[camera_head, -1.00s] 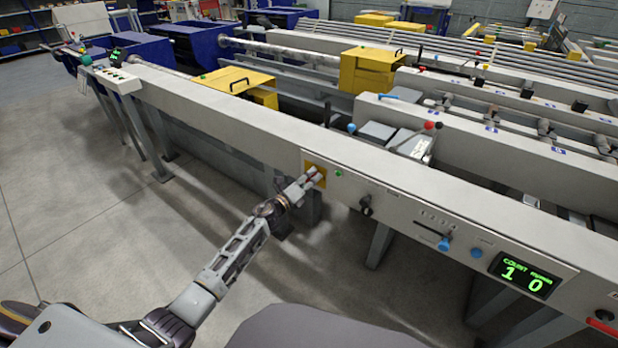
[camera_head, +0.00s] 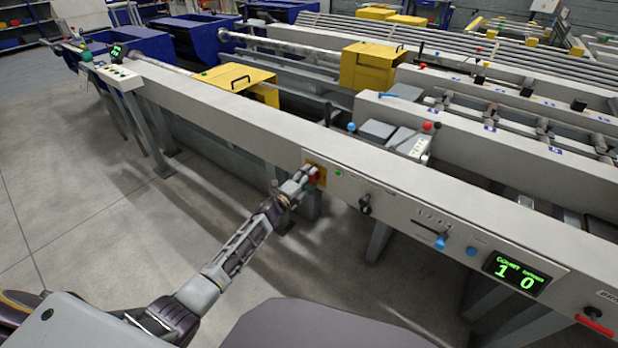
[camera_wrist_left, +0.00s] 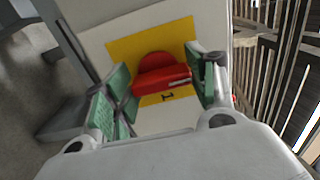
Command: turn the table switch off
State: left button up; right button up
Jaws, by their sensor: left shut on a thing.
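The table switch is a red rotary handle (camera_wrist_left: 160,76) on a yellow plate (camera_wrist_left: 180,32). The plate is on the front face of the long grey table, and the red handle also shows in the head view (camera_head: 315,176). In the wrist view the handle lies crosswise between the green finger pads, with a white mark at its right part. A dark "I" mark shows on the plate below it. My left gripper (camera_head: 307,175) is at the switch and shut on the handle; its fingers hide part of the plate. My right gripper is not in view.
A small green lamp (camera_head: 338,173) is right of the switch. Further right are a black knob (camera_head: 365,204), a blue-handled slider (camera_head: 440,241), a blue button (camera_head: 472,251) and a green counter display (camera_head: 516,274). The floor (camera_head: 90,220) left of my arm is clear.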

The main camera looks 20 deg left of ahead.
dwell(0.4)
pick_arm(q)
jog(key=o, duration=1)
jog(key=shift+s+a, duration=0.1)
jog(key=shift+s, duration=0.1)
jog(key=shift+v, duration=5.8)
jog(key=shift+n, duration=0.3)
